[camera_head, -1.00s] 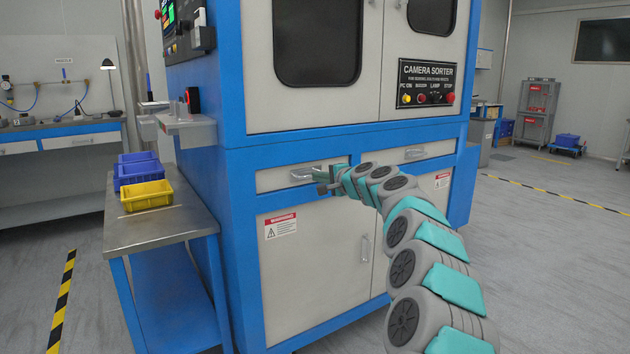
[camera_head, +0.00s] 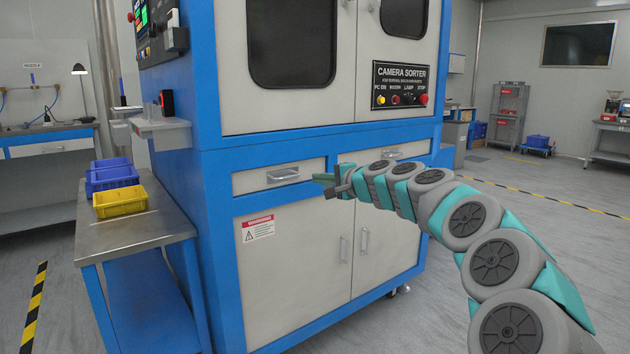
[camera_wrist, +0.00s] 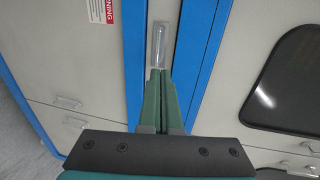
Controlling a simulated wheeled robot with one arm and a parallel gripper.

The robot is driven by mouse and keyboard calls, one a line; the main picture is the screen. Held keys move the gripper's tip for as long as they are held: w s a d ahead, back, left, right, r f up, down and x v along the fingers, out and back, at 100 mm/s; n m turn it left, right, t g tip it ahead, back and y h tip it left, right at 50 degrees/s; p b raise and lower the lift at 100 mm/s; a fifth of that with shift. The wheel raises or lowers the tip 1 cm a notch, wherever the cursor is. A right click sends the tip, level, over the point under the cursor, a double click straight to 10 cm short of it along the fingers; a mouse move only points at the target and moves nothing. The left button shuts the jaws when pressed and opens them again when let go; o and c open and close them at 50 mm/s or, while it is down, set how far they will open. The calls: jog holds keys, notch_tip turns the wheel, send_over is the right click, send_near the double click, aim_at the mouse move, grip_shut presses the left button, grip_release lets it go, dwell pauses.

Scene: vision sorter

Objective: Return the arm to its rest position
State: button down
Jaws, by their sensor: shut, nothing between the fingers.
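My gripper (camera_head: 326,183) is shut and empty. It is at the end of my grey and teal arm, which stretches in from the lower right in the head view. The gripper is in front of the camera sorter cabinet (camera_head: 300,137), just right of the left drawer handle (camera_head: 283,174). In the wrist view my green fingers (camera_wrist: 158,76) are together and point towards the drawer handle (camera_wrist: 158,44). A small gap seems to show between the fingertips and the handle, but the exact distance is unclear.
A steel side table (camera_head: 130,238) stands left of the cabinet, with blue bins (camera_head: 110,178) and a yellow bin (camera_head: 120,201) on it. A workbench (camera_head: 50,140) is at the far left. Floor on the right is open, with a red-and-grey shelf (camera_head: 507,112) behind.

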jog(key=s+a+f+n+g, duration=0.2)
jog(key=s+f+n, duration=0.1)
jog(key=s, duration=0.6)
jog(key=s+a+f+n+g, duration=0.2)
jog(key=s+a+n+g, duration=0.1)
jog(key=s, duration=0.5)
jog(key=s+a+f+n+g, duration=0.2)
jog(key=s+f+n, duration=0.1)
jog(key=s, duration=0.6)
jog(key=s+d+f+g+h, duration=0.2)
jog(key=s+d+f, duration=0.4)
jog(key=s, duration=0.5)
jog(key=s+d+f+n+g+h, duration=0.1)
jog(key=s+d+f+g+h, duration=0.2)
jog(key=s, duration=0.9)
jog(key=s+d+f+g+h, duration=0.2)
jog(key=s+d+f+h, duration=0.2)
jog(key=s+d+f, duration=0.5)
jog(key=s+d, duration=0.1)
jog(key=s, duration=0.2)
jog(key=shift+d+f+n+g, duration=0.3)
jog(key=shift+f+n, duration=0.05)
jog(key=shift+n, duration=0.05)
jog(key=c, duration=1.6)
grip_release()
jog(key=shift+w, duration=0.1)
